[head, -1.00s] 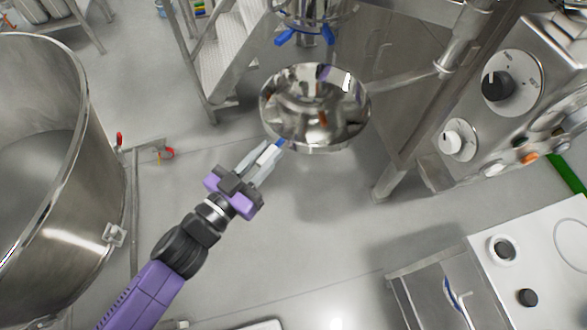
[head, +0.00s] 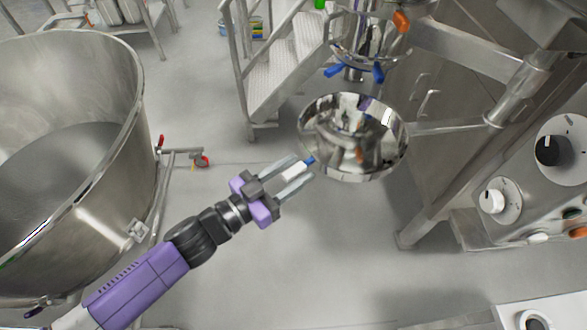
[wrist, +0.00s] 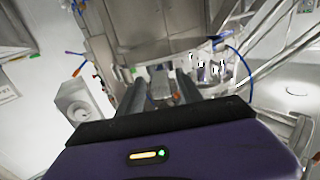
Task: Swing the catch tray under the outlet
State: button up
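The catch tray (head: 353,150) is a shiny round steel bowl in the middle of the head view, carried on a thin arm from the right. The steel outlet (head: 365,45) with blue clamp levers shows above it in the picture; the tray appears in front of it, and I cannot tell their exact alignment. In the wrist view, a pale piece shows between the fingers (wrist: 158,88).
A large steel bowl (head: 135,150) stands at the left, with a red-handled valve (head: 203,161) beside it. Steel steps (head: 282,75) stand behind the tray. A post (head: 515,90) and a knobbed control panel (head: 540,185) are at the right. Open floor lies in front.

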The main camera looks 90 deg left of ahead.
jog(key=shift+r, duration=0.1)
jog(key=shift+b+v, duration=0.7)
jog(key=shift+v, duration=3.2)
